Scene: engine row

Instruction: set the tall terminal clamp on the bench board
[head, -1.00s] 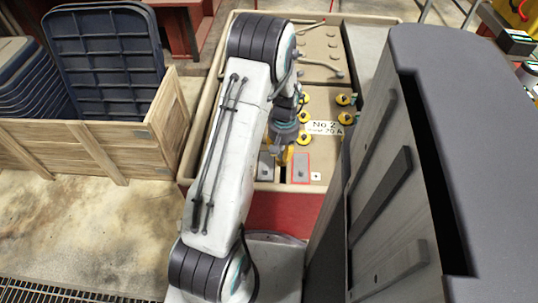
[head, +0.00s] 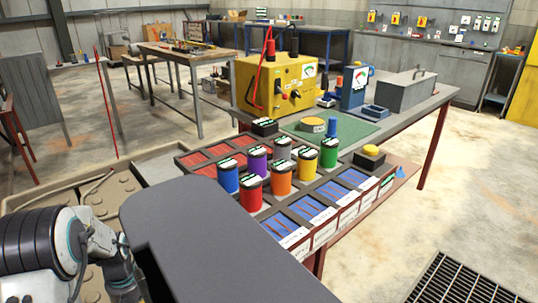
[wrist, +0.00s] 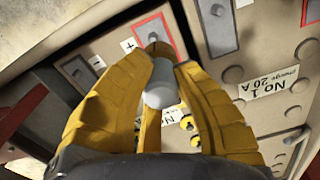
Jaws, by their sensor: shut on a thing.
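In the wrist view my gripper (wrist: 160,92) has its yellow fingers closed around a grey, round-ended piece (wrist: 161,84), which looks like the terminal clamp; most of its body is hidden. It is over the battery top, just in front of a red-outlined grey pad (wrist: 152,33) with a "+" label beside it. I cannot tell whether the piece touches the pad. In the head view my arm is at the lower left and the fingertips are out of sight. The bench stands to the right with a green mat (head: 352,137) and a compartmented board (head: 268,213); I cannot tell which is the bench board.
Coloured cylinders, such as a red one (head: 251,194), stand on the compartmented board. A yellow meter box (head: 276,88), a blue meter (head: 355,88) and a grey case (head: 405,90) are behind. A floor grate (head: 462,280) lies lower right, with open floor beyond the bench.

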